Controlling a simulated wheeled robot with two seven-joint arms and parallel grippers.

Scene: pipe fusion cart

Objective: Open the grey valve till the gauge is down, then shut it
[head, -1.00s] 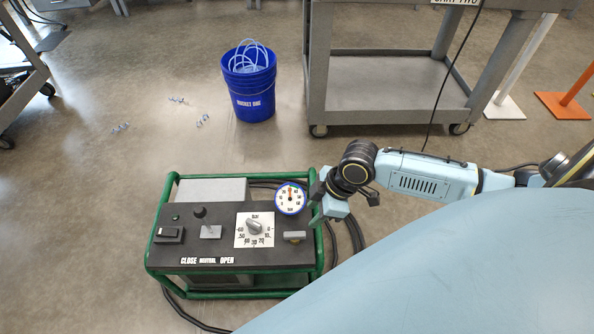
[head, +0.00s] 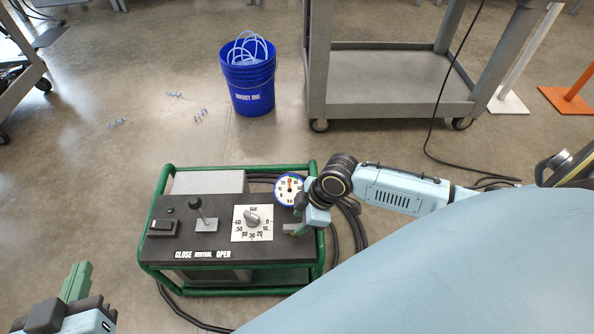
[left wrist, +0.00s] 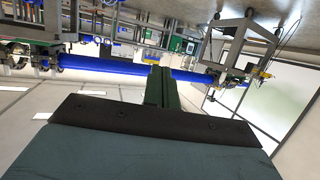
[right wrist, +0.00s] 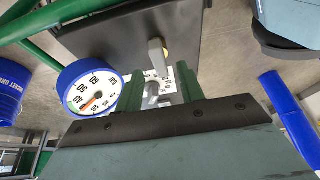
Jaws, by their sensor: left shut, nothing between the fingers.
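The grey valve (head: 291,228) is at the right end of the dark panel, partly hidden by my right gripper in the head view. My left gripper (head: 77,281) is shut and empty at lower left, away from the panel.
The panel sits in a green tube frame (head: 228,291) and carries a black lever (head: 201,212) and a dial knob (head: 252,218). Black hoses lie to its right. A blue bucket (head: 250,88) and a grey cart (head: 395,95) stand behind; open floor lies between.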

